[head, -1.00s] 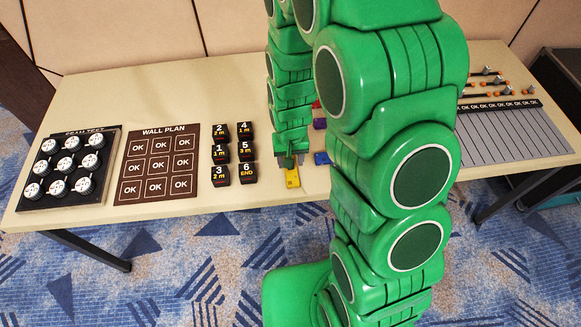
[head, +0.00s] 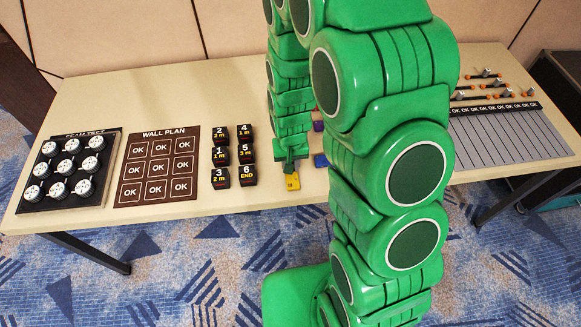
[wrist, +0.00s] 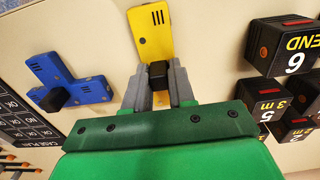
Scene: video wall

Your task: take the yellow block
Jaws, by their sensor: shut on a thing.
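The yellow block (head: 292,181) is at the table's front edge, right of the numbered black blocks. In the wrist view the yellow block (wrist: 151,33) is flat, with a black knob (wrist: 158,74) standing on it. My gripper (wrist: 158,84) is shut on this knob, one grey finger on each side. In the head view my gripper (head: 290,166) reaches down over the back part of the yellow block. I cannot tell whether the block touches the table or is slightly above it.
A blue block (wrist: 68,86) with a black knob lies close beside my gripper. Numbered black blocks (head: 232,157) stand on the other side. A WALL PLAN board (head: 157,165) and a tray of white round pieces (head: 67,167) are further left. My arm hides part of the table.

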